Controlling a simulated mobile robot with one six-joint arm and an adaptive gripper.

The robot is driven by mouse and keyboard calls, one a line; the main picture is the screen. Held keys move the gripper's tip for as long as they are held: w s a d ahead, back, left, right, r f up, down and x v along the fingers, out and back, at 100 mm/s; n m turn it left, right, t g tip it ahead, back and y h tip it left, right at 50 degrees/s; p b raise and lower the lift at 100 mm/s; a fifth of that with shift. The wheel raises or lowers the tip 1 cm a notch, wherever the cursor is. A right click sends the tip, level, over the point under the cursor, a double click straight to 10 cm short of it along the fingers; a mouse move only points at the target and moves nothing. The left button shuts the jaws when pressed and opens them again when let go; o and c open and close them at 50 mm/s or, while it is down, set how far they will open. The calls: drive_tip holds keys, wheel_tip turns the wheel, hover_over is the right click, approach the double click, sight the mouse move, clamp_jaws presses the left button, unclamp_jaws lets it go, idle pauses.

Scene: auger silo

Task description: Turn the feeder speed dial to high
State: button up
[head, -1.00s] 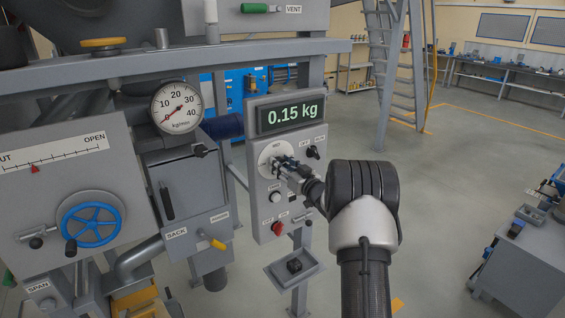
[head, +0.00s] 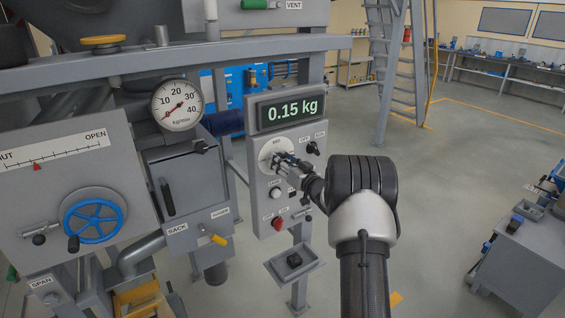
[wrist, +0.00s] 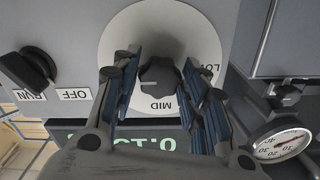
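The feeder speed dial is a dark knob (wrist: 158,85) on a round white plate (wrist: 152,20) that also shows in the head view (head: 265,153). In the wrist view the plate appears upside down, with MID below the knob and LOW to its right. A high label is not visible. The knob's pointer setting is hard to tell. My gripper (wrist: 160,66) is open, with one finger on each side of the knob and visible gaps between. In the head view my gripper (head: 286,160) is at the dial and covers part of it.
A display (head: 291,111) above the dial reads 0.15 kg. An OFF/RUN switch (head: 313,148) is to the dial's right. A white button (head: 275,194) and a red knob (head: 277,223) sit below. A small tray (head: 292,266) stands under the panel. A gauge (head: 177,105) is at left.

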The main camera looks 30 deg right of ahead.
drive_tip(key=shift+o, duration=1.4)
drive_tip(key=s, duration=1.2)
drive_tip(key=shift+w+a+r, duration=0.1)
